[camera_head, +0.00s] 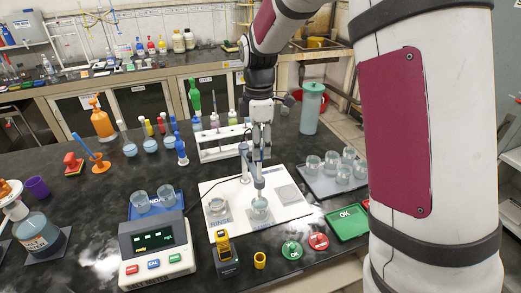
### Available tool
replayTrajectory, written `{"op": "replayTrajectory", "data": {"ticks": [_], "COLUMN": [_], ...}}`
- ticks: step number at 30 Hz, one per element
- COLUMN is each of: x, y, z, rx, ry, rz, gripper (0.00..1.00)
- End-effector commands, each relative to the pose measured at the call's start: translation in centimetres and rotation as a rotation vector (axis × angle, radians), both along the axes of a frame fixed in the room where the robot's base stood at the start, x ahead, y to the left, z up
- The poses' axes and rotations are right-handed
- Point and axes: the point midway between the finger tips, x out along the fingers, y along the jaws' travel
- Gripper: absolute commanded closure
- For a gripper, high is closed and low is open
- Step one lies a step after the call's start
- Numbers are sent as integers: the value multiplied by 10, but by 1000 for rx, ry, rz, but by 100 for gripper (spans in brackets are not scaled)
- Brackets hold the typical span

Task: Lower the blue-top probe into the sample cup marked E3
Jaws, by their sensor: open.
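My gripper (256,158) points down over the white board (222,187) and is open. Below its fingers a slim grey probe-like piece (259,181) stands upright, with its lower end at or in a clear cup (260,209) near the board's front. I cannot make out a blue top on it for certain, nor how deep it reaches. A second clear cup (216,206) stands on the board to the left. Several more clear cups (343,174) stand on a grey tray (318,188) at the right. I cannot read an E3 mark on any cup.
A meter with a lit display (157,246) stands left of the board, its black cable running towards it. Two cups (154,202) stand on a blue pad behind it. A yellow-black tool (225,256), caps (292,250) and a green OK tray (347,223) lie in front. A white rack (222,148) stands behind.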

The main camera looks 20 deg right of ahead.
Motion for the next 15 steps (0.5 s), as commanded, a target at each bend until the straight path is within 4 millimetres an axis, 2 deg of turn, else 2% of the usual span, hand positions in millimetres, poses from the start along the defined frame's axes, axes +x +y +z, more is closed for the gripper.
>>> {"op": "replayTrajectory", "data": {"ticks": [6, 15], "x": [-1, 0], "y": [0, 0], "z": [-20, -24], "rx": [0, 0], "ry": [1, -1], "rz": [0, 0], "gripper": [59, 59]}}
